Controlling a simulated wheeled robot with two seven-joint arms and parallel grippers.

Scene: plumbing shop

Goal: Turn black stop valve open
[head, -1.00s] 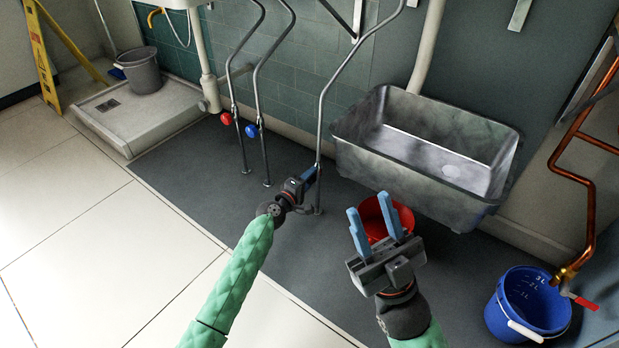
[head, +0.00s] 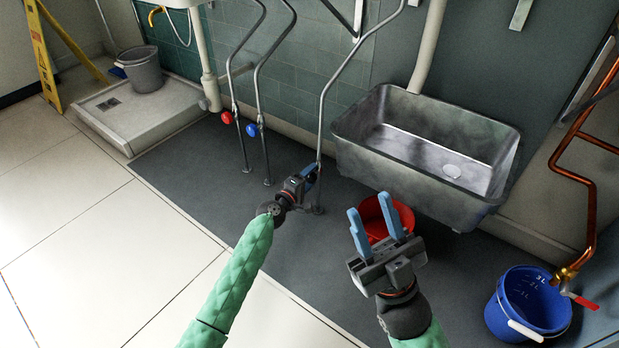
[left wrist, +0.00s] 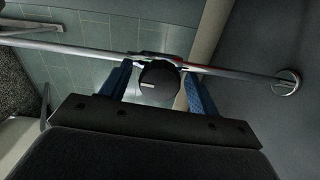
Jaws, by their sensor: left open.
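The black stop valve's round knob (left wrist: 159,78) shows in the left wrist view, on a thin metal pipe (left wrist: 240,74). In the head view the valve is hidden behind my left gripper (head: 308,175), which is at the lower part of the same pipe (head: 322,115). My left gripper is open, with one blue finger on each side of the knob, as it also shows in the left wrist view (left wrist: 157,88). I cannot tell whether the fingers touch the knob. My right gripper (head: 374,228) is open and empty, in front of the red bucket.
A red valve knob (head: 227,117) and a blue one (head: 251,130) sit on pipes to the left. A metal sink (head: 350,150) is on the wall at right. A red bucket (head: 404,217) and a blue bucket (head: 497,318) stand on the floor.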

